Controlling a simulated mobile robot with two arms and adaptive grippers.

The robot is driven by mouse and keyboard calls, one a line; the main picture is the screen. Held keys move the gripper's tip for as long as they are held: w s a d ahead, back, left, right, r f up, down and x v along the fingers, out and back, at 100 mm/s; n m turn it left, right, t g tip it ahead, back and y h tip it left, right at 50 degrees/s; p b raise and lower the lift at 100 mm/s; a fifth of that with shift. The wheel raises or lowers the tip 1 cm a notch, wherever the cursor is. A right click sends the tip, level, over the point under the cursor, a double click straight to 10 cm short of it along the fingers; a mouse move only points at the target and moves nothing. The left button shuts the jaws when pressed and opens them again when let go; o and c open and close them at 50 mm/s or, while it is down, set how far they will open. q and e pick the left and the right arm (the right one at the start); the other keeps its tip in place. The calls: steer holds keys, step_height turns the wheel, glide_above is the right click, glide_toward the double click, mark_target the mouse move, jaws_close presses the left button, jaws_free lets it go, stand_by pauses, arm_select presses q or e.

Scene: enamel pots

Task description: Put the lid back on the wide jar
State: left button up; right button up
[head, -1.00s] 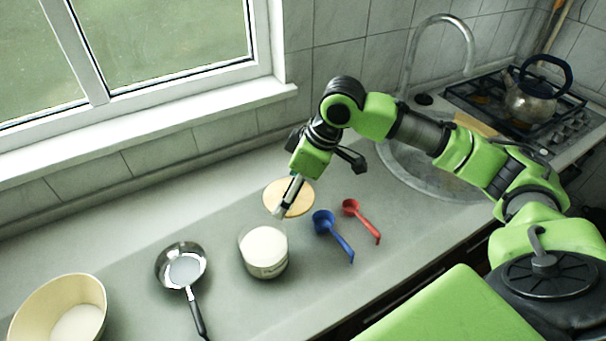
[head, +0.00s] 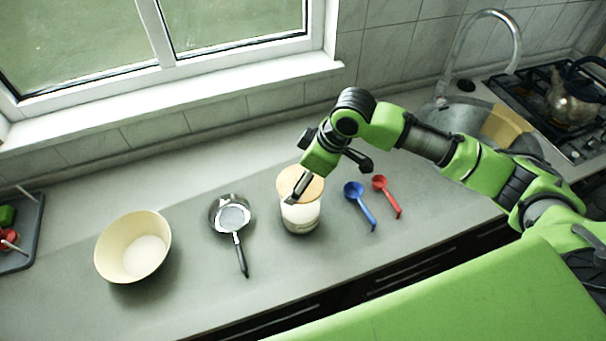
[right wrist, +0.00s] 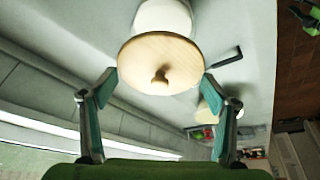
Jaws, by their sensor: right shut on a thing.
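The wide jar (head: 302,218) is clear with white contents and stands upright on the counter. It also shows beyond the lid in the right wrist view (right wrist: 163,14). The round wooden lid (head: 306,185) is over the jar's mouth in the head view and hides it. I cannot tell whether it touches the rim. In the right wrist view the lid (right wrist: 150,62) faces me with its knob, between the two fingers. My right gripper (head: 291,200) is shut on the lid; it also shows in the right wrist view (right wrist: 158,88). My left gripper is out of view.
A small steel pan (head: 231,214) and a cream bowl (head: 110,248) stand left of the jar. A blue scoop (head: 361,206) and a red scoop (head: 387,197) lie to its right. A dark tray (head: 33,232) is at far left. Sink and hob are at right.

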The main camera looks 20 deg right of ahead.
steer(key=shift+f+b, duration=1.8)
steer(key=shift+b, duration=0.2)
steer(key=shift+f, duration=1.05)
steer(key=shift+r+p, duration=0.1)
steer(key=shift+p, duration=0.75)
steer(key=shift+f+p, duration=0.2)
steer(key=shift+p, duration=0.25)
steer(key=shift+p, duration=0.45)
stand_by(0.4)
steer(key=o, duration=1.1)
steer(key=shift+o, duration=0.5)
